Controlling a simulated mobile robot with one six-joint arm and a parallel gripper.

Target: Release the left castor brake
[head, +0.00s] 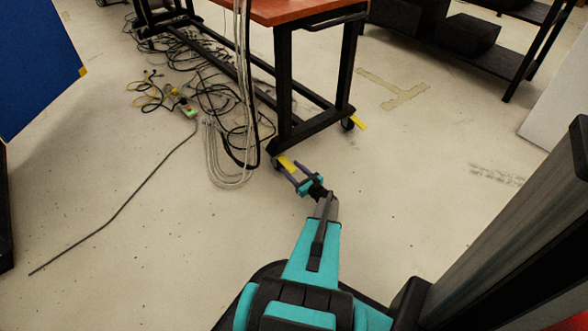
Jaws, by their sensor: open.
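The left castor (276,163) is at the near left foot of the black-framed table (290,85). Its yellow brake pedal (287,163) sticks out toward me. My gripper (292,170) is open, with its two purple-grey fingers reaching to the pedal, one on either side of it. I cannot tell whether the fingers touch the pedal. A second castor (347,124) with a yellow brake pedal (359,122) is at the right foot of the table.
Tangled cables (222,120) lie under and left of the table, close to the left castor. One black cable (125,205) runs across the floor to the left. A blue panel (35,60) stands at far left. The floor (420,200) right of my arm is clear.

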